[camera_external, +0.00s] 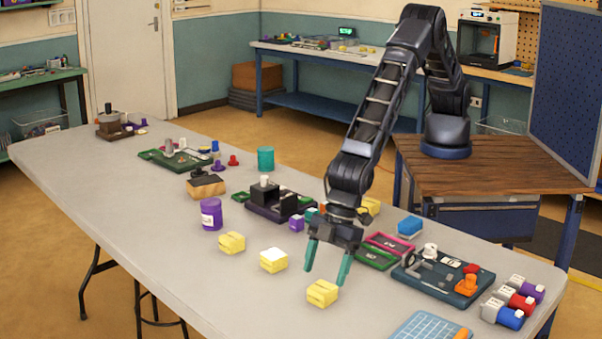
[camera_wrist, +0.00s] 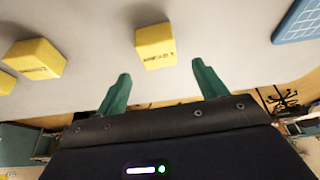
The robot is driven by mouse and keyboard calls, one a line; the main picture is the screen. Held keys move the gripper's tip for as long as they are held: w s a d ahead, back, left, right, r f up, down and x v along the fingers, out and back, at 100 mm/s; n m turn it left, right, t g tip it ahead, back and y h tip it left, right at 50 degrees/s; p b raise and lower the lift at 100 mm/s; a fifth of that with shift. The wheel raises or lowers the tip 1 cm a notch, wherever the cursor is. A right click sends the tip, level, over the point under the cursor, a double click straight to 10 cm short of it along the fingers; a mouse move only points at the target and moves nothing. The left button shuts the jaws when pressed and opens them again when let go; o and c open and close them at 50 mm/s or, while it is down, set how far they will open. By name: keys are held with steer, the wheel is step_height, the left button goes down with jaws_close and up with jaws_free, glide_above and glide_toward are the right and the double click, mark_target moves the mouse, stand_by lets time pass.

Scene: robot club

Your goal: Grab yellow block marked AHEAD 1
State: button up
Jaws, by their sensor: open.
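Several yellow blocks lie on the long grey table. One yellow block (camera_external: 322,293) sits near the front edge, just below my gripper (camera_external: 328,272). In the wrist view this block (camera_wrist: 155,46) lies beyond the fingertips, roughly in line with the gap between them. Two other yellow blocks (camera_external: 232,243) (camera_external: 273,260) lie to the left, the second with a white top. Another yellow block (camera_external: 371,206) sits partly behind my arm.
A blue grid mat (camera_external: 430,328) lies to the right at the front edge. A dark board with parts (camera_external: 443,276) and several coloured cylinders (camera_external: 508,312) stand at right. A purple jar (camera_external: 211,214) stands at left. The table around the nearest block is clear.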

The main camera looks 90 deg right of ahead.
mark_target(323, 286)
steer(key=shift+f, duration=0.6)
steer(key=x, duration=0.4)
steer(key=shift+s+d+f, duration=0.15)
steer(key=shift+d, duration=0.05)
steer(key=shift+c, duration=0.2)
steer(key=c, duration=1)
